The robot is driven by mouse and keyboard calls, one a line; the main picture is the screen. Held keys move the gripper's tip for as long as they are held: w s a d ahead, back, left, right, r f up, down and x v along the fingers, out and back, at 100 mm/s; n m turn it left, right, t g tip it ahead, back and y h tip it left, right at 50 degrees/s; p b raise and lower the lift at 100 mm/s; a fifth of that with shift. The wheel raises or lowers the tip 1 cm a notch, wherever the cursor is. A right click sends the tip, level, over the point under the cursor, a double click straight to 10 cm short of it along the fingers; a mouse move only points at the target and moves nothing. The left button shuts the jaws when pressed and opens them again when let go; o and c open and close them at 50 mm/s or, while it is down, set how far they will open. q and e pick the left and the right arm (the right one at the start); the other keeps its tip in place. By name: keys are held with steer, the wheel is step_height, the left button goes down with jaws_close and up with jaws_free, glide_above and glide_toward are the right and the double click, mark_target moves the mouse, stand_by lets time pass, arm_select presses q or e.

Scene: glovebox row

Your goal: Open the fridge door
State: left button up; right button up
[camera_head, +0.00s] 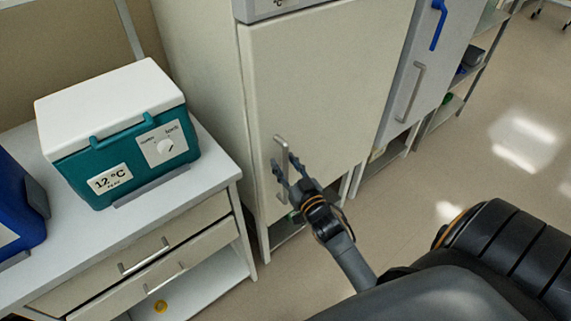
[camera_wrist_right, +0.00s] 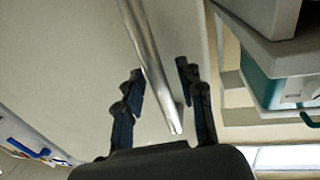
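The fridge door (camera_head: 325,85) is a plain off-white panel on a tall cabinet, and it looks shut. Its grey vertical bar handle (camera_head: 281,148) is low near the door's left edge. My right gripper (camera_head: 286,164) is at the handle with its fingers apart. In the right wrist view, the handle (camera_wrist_right: 145,45) runs between the two open fingers of the right gripper (camera_wrist_right: 160,75), with a gap visible on each side. The door (camera_wrist_right: 75,60) fills the background there. My left gripper is not in view.
Left of the fridge, a drawer bench (camera_head: 215,165) carries a teal cooler box (camera_head: 125,150) with a white lid and a blue box (camera_head: 15,205). A grey cabinet (camera_head: 425,60) with a blue handle adjoins on the right. Open floor (camera_head: 470,150) lies beyond.

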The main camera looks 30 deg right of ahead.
steer(key=shift+c, duration=0.2)
jaws_close()
